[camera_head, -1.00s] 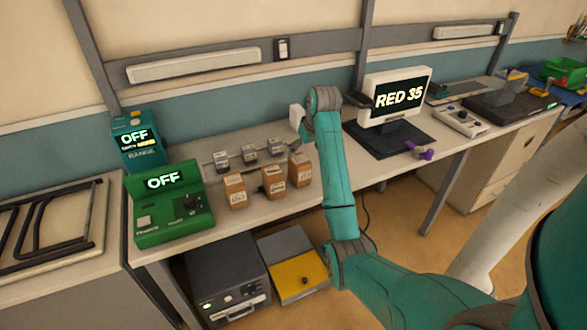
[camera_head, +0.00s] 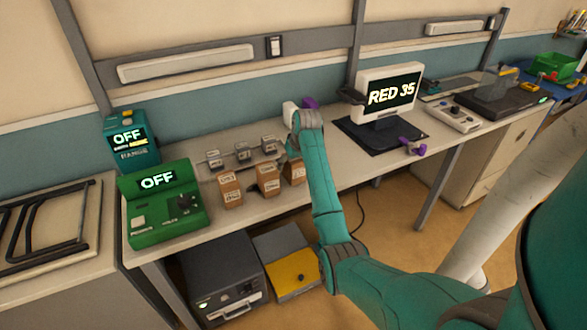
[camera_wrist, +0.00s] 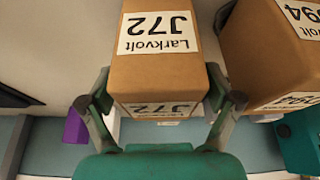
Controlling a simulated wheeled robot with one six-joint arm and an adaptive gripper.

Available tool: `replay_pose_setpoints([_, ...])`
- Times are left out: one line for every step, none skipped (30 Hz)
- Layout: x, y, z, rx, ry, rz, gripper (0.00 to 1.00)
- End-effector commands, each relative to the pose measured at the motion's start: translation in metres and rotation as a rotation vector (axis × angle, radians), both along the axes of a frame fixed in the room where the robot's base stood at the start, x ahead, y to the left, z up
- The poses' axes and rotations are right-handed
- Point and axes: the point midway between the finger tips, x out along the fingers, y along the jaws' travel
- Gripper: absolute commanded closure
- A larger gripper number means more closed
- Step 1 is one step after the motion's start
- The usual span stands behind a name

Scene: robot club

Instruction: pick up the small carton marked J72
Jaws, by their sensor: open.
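The small brown carton marked J72 (camera_wrist: 158,72) fills the top middle of the wrist view, its white labels upside down. In the head view it appears to be the rightmost front carton (camera_head: 294,172), partly covered by my arm. My gripper (camera_wrist: 160,92) is open, with one finger on each side of the carton's near end. I cannot tell whether either finger touches it. In the head view my gripper is mostly hidden by my wrist.
A similar carton (camera_wrist: 268,50) with a label ending in 94 stands close by on the right in the wrist view. Another carton (camera_head: 229,189) stands further left. Small grey boxes (camera_head: 242,152) sit behind. A monitor (camera_head: 390,92) stands to the right.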

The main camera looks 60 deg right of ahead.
Motion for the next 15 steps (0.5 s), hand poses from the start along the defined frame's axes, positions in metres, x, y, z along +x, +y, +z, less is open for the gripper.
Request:
replay_pose_setpoints([-0.0001,0.0,0.0002,0.0,0.0,0.0,0.1])
replay_pose_setpoints([-0.0001,0.0,0.0002,0.0,0.0,0.0,0.1])
replay_pose_setpoints([-0.0001,0.0001,0.0003,0.0,0.0,0.0,0.15])
replay_pose_setpoints([-0.0001,0.0001,0.0003,0.0,0.0,0.0,0.23])
replay_pose_setpoints([-0.0001,0.0,0.0003,0.0,0.0,0.0,0.3])
replay_pose_setpoints([-0.0002,0.0,0.0004,0.0,0.0,0.0,0.4])
replay_pose_setpoints([-0.0002,0.0,0.0004,0.0,0.0,0.0,0.48])
replay_pose_setpoints([-0.0002,0.0,0.0004,0.0,0.0,0.0,0.55])
replay_pose_setpoints([-0.0001,0.0001,0.0004,0.0,0.0,0.0,0.65])
replay_pose_setpoints([-0.0001,0.0001,0.0004,0.0,0.0,0.0,0.73])
replay_pose_setpoints([-0.0001,0.0001,0.0003,0.0,0.0,0.0,0.8])
replay_pose_setpoints([-0.0002,0.0001,0.0002,0.0,0.0,0.0,0.83])
replay_pose_setpoints([0.0,-0.0001,0.0008,0.0,-0.001,0.0,0.83])
replay_pose_setpoints([0.0,-0.0001,0.0008,0.0,-0.001,0.0,0.83])
replay_pose_setpoints([-0.0001,-0.0001,0.0006,0.0,-0.001,0.0,0.83])
